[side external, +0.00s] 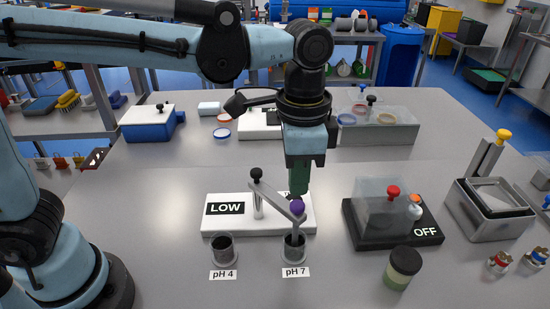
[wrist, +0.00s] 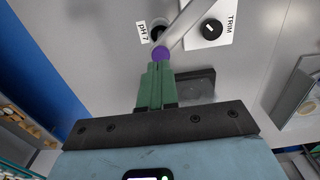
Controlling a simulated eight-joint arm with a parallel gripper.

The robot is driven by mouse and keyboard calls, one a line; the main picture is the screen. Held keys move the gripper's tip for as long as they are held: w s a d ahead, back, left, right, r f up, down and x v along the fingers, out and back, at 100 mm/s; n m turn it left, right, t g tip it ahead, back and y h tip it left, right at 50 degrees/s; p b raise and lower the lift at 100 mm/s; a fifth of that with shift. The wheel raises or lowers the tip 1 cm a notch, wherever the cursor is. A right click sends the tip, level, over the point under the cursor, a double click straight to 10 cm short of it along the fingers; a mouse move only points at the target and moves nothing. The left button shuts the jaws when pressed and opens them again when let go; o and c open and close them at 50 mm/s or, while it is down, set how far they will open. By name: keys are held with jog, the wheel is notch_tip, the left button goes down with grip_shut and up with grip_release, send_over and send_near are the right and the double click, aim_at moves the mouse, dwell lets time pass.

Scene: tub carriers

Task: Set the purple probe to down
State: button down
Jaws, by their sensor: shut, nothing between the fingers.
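The purple probe knob (side external: 297,207) sits at the end of a grey swing arm (side external: 275,200) that slopes down from a black-topped post (side external: 257,200). A rod below the knob goes down at the pH 7 cup (side external: 294,248); how deep its tip sits is hard to tell. The purple knob also shows in the wrist view (wrist: 161,54). My gripper (side external: 298,192) has its green fingers shut and empty, just above the knob. In the wrist view the fingertips (wrist: 160,66) meet the knob's edge; whether they touch is unclear.
The pH 4 cup (side external: 222,250) stands to the left. The white base (side external: 225,222) reads LOW. A black-based unit marked OFF (side external: 425,235) with a clear cover and a green jar (side external: 402,270) stand to the right. A TRIM dial (wrist: 211,29) is near the arm.

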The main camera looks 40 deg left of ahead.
notch_tip(320, 180, up, 10)
jog(key=s+a+f+n+t, duration=0.1)
jog(key=a+f+n+t, duration=0.2)
jog(key=a+f, duration=0.3)
jog(key=s+a+f+n+t, duration=0.2)
jog(key=a+f+n+t, duration=0.2)
jog(key=a, duration=0.9)
notch_tip(320, 180, down, 3)
jog(key=shift+s+a+f+n, duration=0.2)
jog(key=shift+s+n, duration=0.1)
jog(key=shift+n, duration=0.7)
